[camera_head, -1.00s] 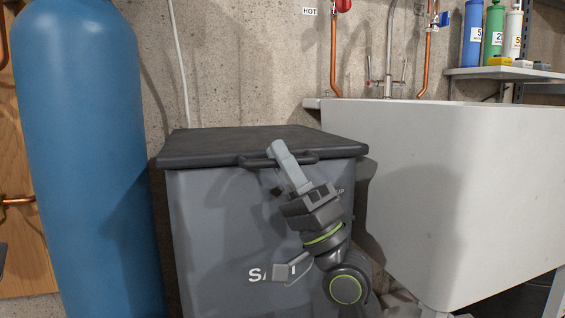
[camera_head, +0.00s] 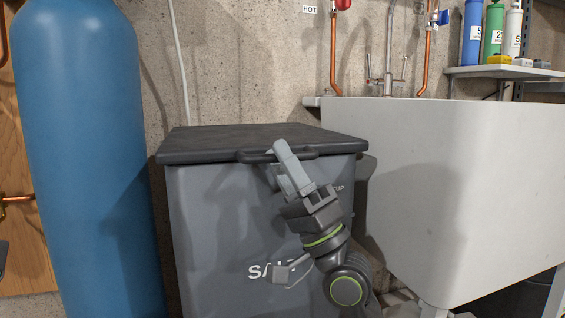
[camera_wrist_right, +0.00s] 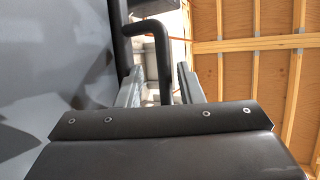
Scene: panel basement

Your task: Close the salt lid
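The salt bin (camera_head: 205,220) is a grey box with white lettering on its front, partly hidden by my right arm. Its dark lid (camera_head: 250,140) lies flat across the top, with no gap visible at the front edge. A dark bar handle (camera_head: 250,157) runs along the lid's front. My right gripper (camera_head: 282,165) is at this handle, one pale finger crossing in front of it. In the right wrist view, the handle (camera_wrist_right: 163,60) passes between the two spread fingers, with space beside it; contact is unclear. My left gripper is not in view.
A tall blue tank (camera_head: 85,160) stands close at the bin's left. A white sink (camera_head: 450,180) stands at the right, with copper pipes (camera_head: 333,60) and a tap (camera_head: 388,75) above. A shelf (camera_head: 505,73) with cylinders is at the upper right. A concrete wall is behind.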

